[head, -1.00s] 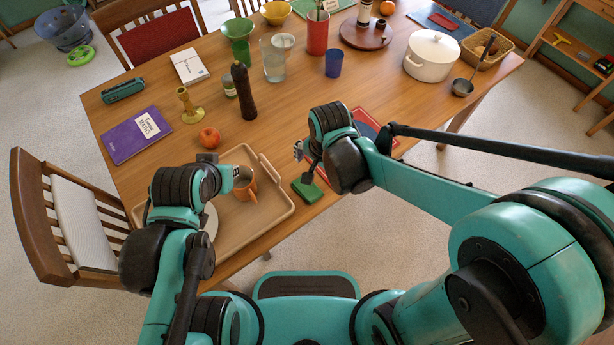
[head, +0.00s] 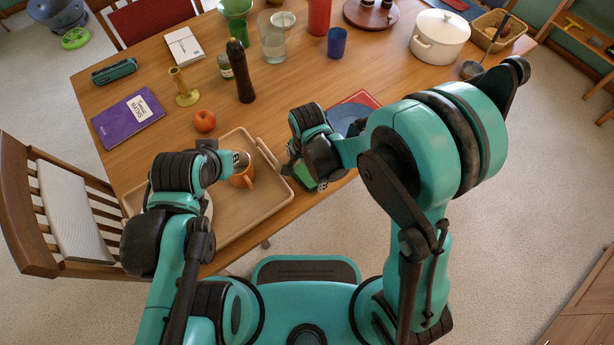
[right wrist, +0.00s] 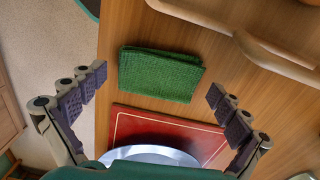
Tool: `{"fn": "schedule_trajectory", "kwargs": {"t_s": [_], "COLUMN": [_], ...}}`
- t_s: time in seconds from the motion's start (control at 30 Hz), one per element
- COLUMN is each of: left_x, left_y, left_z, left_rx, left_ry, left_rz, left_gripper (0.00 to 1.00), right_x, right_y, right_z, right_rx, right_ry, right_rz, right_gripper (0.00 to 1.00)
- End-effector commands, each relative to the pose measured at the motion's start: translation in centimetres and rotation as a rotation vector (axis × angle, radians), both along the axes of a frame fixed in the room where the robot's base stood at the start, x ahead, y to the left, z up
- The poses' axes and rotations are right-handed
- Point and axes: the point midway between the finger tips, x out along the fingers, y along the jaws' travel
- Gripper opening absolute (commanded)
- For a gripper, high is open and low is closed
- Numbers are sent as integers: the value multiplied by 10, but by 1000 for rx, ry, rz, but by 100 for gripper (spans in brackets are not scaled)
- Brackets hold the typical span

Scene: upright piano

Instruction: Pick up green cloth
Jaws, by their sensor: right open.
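The green cloth (right wrist: 160,74) lies folded and flat on the wooden table, near its edge, in the right wrist view. In the head view the cloth (head: 304,176) is partly hidden by my right gripper (head: 296,163). My right gripper (right wrist: 157,82) is open and empty, with its fingers apart on either side of the cloth in the wrist picture; the cloth appears apart from both. My left gripper (head: 238,163) is near the orange mug on the tray; its fingers are mostly hidden by the wrist.
A red mat (right wrist: 135,122) with a plate (right wrist: 152,154) lies beside the cloth. The tan tray (head: 240,215) with the orange mug (head: 243,178) is left of the cloth.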

Motion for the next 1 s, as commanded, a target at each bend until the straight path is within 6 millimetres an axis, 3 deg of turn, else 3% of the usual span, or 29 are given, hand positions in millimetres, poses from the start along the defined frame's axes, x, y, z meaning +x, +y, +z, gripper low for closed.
{"fn": "schedule_trajectory", "kwargs": {"t_s": [0.17, 0.37, 0.77, 1.0], "left_x": [0, 0, 0, 0], "left_y": [0, 0, 0, 0], "left_z": [1, 1, 3, 19], "left_rx": [0, 0, 0, 0], "left_ry": [0, 0, 0, 0], "left_rz": [0, 0, 0, 0], "left_gripper": [14, 14, 14, 14], "right_x": [0, 0, 0, 0], "right_y": [0, 0, 0, 0], "right_z": [0, 1, 3, 32], "right_rx": [0, 0, 0, 1], "right_ry": [0, 0, 0, -1], "right_rz": [0, 0, 0, 0], "right_gripper": [100, 72, 72, 72]}}
